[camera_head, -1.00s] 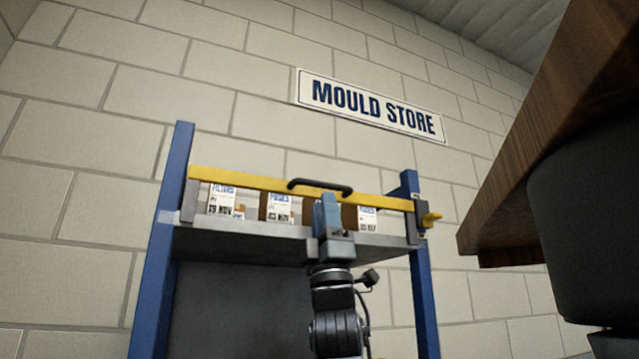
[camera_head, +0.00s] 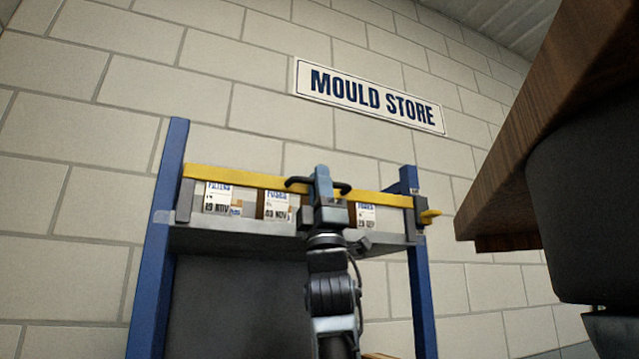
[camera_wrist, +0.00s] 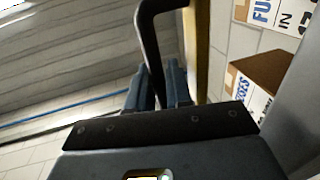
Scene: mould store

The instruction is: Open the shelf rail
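The yellow shelf rail (camera_head: 235,176) runs across the front of the shelf, from a grey bracket at the left post to a dark latch bracket (camera_head: 420,208) with a yellow tab (camera_head: 431,216) at the right post. A black bar handle (camera_head: 341,188) stands on the rail; it also shows in the wrist view (camera_wrist: 150,42). My gripper (camera_head: 321,178) is at the middle of this handle. In the wrist view its blue fingers (camera_wrist: 160,84) lie close on both sides of the handle bar and appear shut on it. The fingers hide the handle's middle.
Labelled cartons (camera_head: 277,206) stand on the grey shelf (camera_head: 240,239) behind the rail. Blue posts (camera_head: 160,240) flank the shelf. A brown wooden top (camera_head: 545,130) over a dark body juts in at the right. A MOULD STORE sign (camera_head: 370,97) hangs on the block wall above.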

